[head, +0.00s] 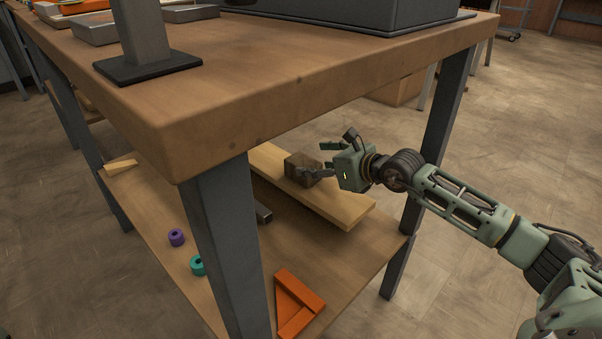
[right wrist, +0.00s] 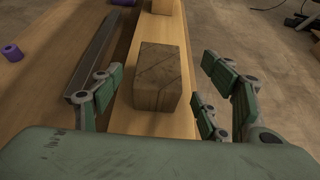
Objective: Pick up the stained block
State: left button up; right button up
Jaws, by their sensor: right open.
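The stained block (head: 302,167) is a dark brown wooden block with streaked markings. It rests on a pale plank (head: 345,208) on the lower shelf of the workbench. In the right wrist view the block (right wrist: 160,78) sits between my spread fingers, with gaps on both sides. My right gripper (head: 325,160) is open at the block's right side in the head view; its fingers (right wrist: 160,95) also show in the right wrist view. The far side of the block is hidden. My left gripper is not in view.
The workbench top (head: 250,95) hangs above the shelf, with a grey leg (head: 228,240) in front. A dark metal bar (right wrist: 97,65) lies left of the plank. Purple (head: 176,237) and teal (head: 197,265) rings and an orange triangular frame (head: 297,303) lie on the shelf.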

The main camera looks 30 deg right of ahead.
aim_at(303, 165)
jog(key=shift+w+a+f+b, duration=0.15)
jog(key=shift+w+f+b, duration=0.2)
jog(key=shift+f+b, duration=0.1)
jog(key=b+x, duration=0.1)
jog(key=x, duration=0.1)
jog(key=b+x, duration=0.2)
jog(key=shift+s+f, duration=0.15)
jog(key=shift+f, duration=0.1)
jog(key=shift+w+a+b, duration=0.1)
jog(key=shift+w+b, duration=0.2)
jog(key=shift+c, duration=0.5)
